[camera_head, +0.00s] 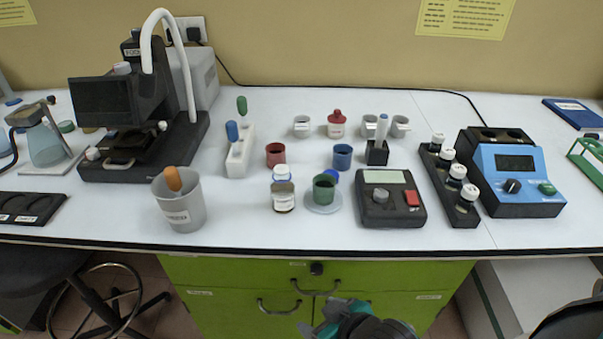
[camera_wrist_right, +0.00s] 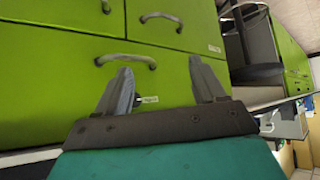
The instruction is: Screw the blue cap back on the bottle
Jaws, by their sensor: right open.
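A small brown bottle (camera_head: 283,198) with a white label stands upright near the front middle of the bench. A white top with some blue (camera_head: 282,173) shows directly behind it; I cannot tell whether it belongs to a second bottle. A blue cap-like piece (camera_head: 331,176) lies on the bench, partly hidden behind the green cup. My right gripper (camera_head: 335,322) is low in front of the green cabinet, below the bench edge and away from the bottle. In the right wrist view its two grey fingers (camera_wrist_right: 164,90) are apart with nothing between them. My left gripper is not in view.
The green cup (camera_head: 324,190) stands on a dish right of the bottle. Red (camera_head: 276,155) and blue (camera_head: 342,157) cups stand behind. Green drawers (camera_head: 230,300) front the bench.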

